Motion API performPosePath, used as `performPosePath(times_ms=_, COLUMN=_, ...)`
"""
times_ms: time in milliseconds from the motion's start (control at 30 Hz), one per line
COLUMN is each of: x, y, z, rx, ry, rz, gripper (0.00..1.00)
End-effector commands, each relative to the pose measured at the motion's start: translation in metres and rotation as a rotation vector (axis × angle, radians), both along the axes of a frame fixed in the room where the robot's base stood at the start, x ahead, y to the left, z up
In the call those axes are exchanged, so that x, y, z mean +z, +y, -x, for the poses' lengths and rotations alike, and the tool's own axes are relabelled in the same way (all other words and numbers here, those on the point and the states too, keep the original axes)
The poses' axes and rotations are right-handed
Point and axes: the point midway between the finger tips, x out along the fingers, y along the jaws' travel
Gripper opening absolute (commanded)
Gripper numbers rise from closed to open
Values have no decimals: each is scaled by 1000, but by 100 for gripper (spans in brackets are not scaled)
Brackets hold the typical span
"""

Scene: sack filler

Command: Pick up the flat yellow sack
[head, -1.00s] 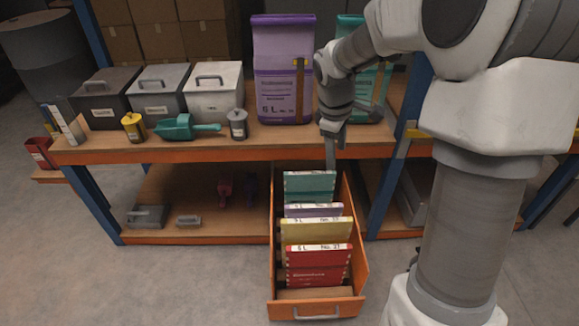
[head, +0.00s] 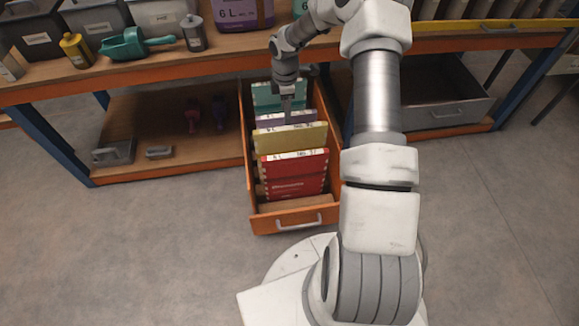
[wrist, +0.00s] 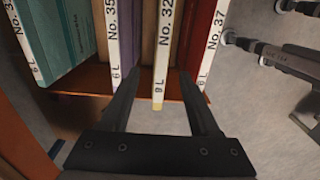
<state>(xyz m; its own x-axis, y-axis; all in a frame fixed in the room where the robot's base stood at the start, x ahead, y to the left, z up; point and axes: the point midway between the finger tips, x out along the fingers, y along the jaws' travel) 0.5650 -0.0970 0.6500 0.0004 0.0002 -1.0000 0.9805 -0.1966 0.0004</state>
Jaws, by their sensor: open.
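The flat yellow sack (head: 290,140) stands upright in the open orange drawer (head: 264,222), between a purple sack (head: 270,120) behind it and a red sack (head: 292,175) in front. In the wrist view its white top edge (wrist: 162,50), marked No. 32, runs between my two fingers. My gripper (head: 287,118) is open and points down at the purple and yellow sacks. In the wrist view my gripper (wrist: 158,78) has one finger on each side of the yellow sack's edge. I cannot tell how far the fingertips reach down beside it.
A teal sack (head: 266,101) stands at the back of the drawer. The red sack's edge (wrist: 212,45) is close to the right finger. The shelf edge (head: 170,62) passes above the drawer. Free floor (head: 150,240) lies in front.

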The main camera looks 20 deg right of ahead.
Motion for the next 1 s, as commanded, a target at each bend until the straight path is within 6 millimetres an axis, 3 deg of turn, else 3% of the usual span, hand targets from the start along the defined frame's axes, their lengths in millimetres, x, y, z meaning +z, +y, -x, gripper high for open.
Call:
performPosePath(times_ms=33, x=-17, y=1, z=1, rx=0, ry=3, rz=-2, gripper=62)
performPosePath(times_ms=300, x=-73, y=1, z=1, rx=0, ry=2, rz=0, gripper=62)
performPosePath(times_ms=667, x=-99, y=0, z=1, rx=-2, ry=0, rz=0, gripper=62)
performPosePath(times_ms=1000, x=-143, y=-1, z=4, rx=-2, ry=0, rz=0, gripper=62)
